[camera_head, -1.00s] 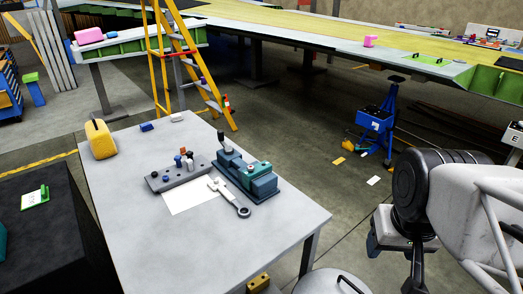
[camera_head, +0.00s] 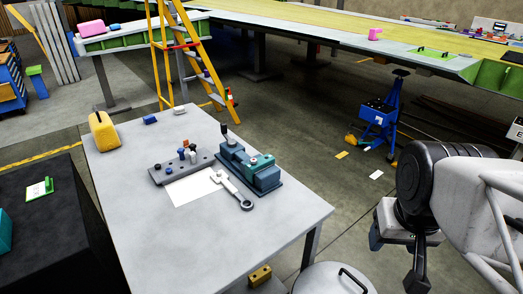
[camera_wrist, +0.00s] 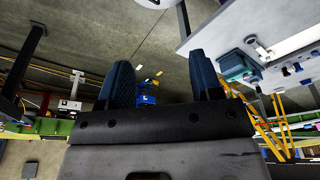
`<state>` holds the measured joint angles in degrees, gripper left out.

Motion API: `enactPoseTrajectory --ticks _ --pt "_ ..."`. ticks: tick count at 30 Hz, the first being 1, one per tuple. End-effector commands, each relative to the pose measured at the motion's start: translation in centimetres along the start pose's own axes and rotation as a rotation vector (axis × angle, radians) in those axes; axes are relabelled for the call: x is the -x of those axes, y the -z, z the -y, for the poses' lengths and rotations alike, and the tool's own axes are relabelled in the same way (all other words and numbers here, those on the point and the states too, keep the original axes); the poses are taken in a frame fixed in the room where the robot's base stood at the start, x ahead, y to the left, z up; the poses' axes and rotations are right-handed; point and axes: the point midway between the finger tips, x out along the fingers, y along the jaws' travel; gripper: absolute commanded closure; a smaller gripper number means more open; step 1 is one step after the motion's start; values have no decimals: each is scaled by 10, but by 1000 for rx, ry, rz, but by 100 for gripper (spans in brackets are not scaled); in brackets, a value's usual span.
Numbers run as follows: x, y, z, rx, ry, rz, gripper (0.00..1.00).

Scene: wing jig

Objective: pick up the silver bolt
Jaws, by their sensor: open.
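A grey rack (camera_head: 172,176) on the grey work table holds several small upright pegs or bolts. One pale silver-looking piece (camera_head: 193,157) stands among darker blue and orange-brown ones; it is too small to be sure it is the silver bolt. My gripper (camera_head: 396,262) is at the lower right of the head view, beyond the table's right edge and well away from the rack. In the wrist view my gripper (camera_wrist: 163,75) shows two dark blue fingers spread apart with nothing between them.
A teal and blue vise-like fixture (camera_head: 249,168), a wrench (camera_head: 232,189) and a white sheet (camera_head: 193,190) lie beside the rack. A yellow case (camera_head: 103,132) stands at the table's left. A yellow ladder (camera_head: 190,55) rises behind. A round grey stool-like top (camera_head: 325,283) is near the front.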

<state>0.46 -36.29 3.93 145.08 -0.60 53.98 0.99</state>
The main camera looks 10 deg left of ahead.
Motion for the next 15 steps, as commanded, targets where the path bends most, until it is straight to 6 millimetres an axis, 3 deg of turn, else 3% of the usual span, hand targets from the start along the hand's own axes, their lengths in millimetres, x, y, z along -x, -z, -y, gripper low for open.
enactPoseTrajectory --ticks 15 --pt "1 9 2 21 2 4 43"
